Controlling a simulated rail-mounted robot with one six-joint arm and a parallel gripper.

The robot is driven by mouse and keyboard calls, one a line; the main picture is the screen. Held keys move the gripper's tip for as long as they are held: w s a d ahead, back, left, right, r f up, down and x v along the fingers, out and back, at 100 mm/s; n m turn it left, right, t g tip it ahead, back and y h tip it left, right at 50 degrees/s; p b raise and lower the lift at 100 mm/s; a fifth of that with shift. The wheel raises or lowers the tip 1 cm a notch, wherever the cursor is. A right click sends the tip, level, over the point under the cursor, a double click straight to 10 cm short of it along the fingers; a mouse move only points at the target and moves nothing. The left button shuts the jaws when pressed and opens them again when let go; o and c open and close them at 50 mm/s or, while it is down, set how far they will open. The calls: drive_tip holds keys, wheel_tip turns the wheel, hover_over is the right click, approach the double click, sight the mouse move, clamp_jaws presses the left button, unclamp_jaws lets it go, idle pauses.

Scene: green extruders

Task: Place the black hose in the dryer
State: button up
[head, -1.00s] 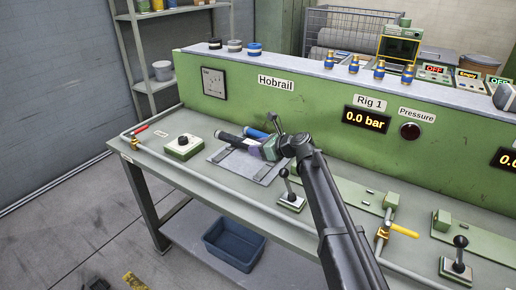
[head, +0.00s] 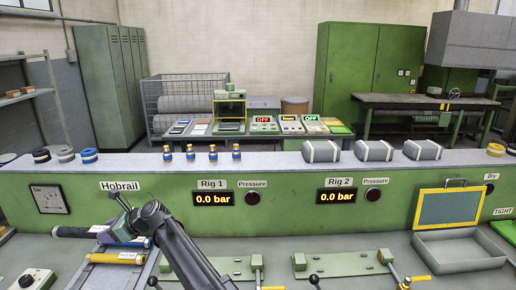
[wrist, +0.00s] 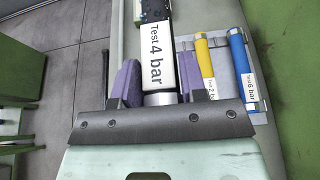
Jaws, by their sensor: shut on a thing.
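The black hose (wrist: 158,50) carries a white "Test 4 bar" label in the wrist view. My gripper (wrist: 157,82) is shut on it, with the purple fingers on either side. In the head view, the black hose (head: 72,232) sticks out left of my gripper (head: 118,234), above the left end of the bench. At the right of the head view, a "Dry" label (head: 491,177) is beside a yellow-framed green panel (head: 448,208) with a handle. A shallow grey tray (head: 460,264) is in front of it. I cannot tell whether this is the whole dryer.
A grey rack (wrist: 215,60) holds a yellow hose (wrist: 205,68) and a blue hose (wrist: 240,65). Levers (head: 316,282) and green fixtures (head: 340,262) stand along the bench towards the tray. A long green console (head: 285,225) closes off the back.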

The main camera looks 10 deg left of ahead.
sight(130, 278)
drive_tip(key=w+f+b, duration=0.1)
drive_tip(key=f+b, duration=0.5)
drive_tip(key=w+f+b, duration=0.1)
drive_tip(key=f+b, duration=1.3)
drive_tip(key=shift+w+a+f, duration=0.1)
drive_tip(key=shift+w+a, duration=0.1)
drive_tip(key=shift+w, duration=0.2)
drive_tip(key=shift+r, duration=0.25)
drive_tip(key=shift+f, duration=0.1)
drive_tip(key=o, duration=0.7)
